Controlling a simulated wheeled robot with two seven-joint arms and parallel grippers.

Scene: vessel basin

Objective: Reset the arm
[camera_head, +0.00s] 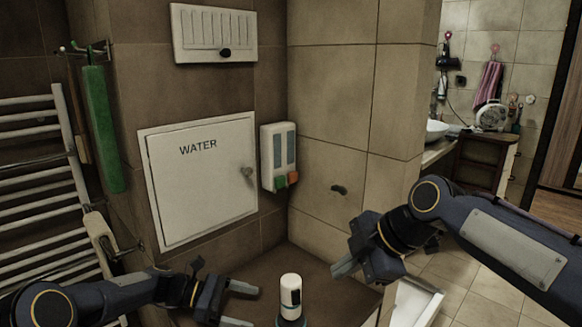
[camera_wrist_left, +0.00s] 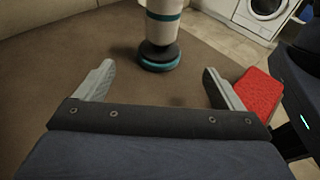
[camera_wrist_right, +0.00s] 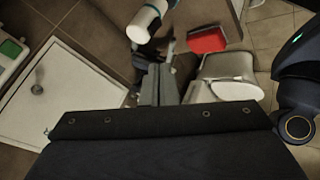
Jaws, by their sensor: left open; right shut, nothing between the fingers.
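My right arm reaches in from the right in the head view, and its gripper (camera_head: 345,268) is shut and empty, held in the air above and to the right of a white bottle with a black and teal base (camera_head: 290,292). In the right wrist view the shut fingers (camera_wrist_right: 158,85) show with the bottle (camera_wrist_right: 146,22) beyond them. My left gripper (camera_head: 245,304) is low at the left of the bottle, fingers open. In the left wrist view the open fingers (camera_wrist_left: 160,85) have the bottle (camera_wrist_left: 164,25) standing ahead of them, apart from both.
The bottle stands on a brown surface (camera_wrist_left: 40,60). A red object (camera_wrist_left: 259,94) lies to the right in the left wrist view. A white panel marked WATER (camera_head: 200,185) and a dispenser (camera_head: 279,156) are on the walls. A towel rail (camera_head: 40,205) is at the left.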

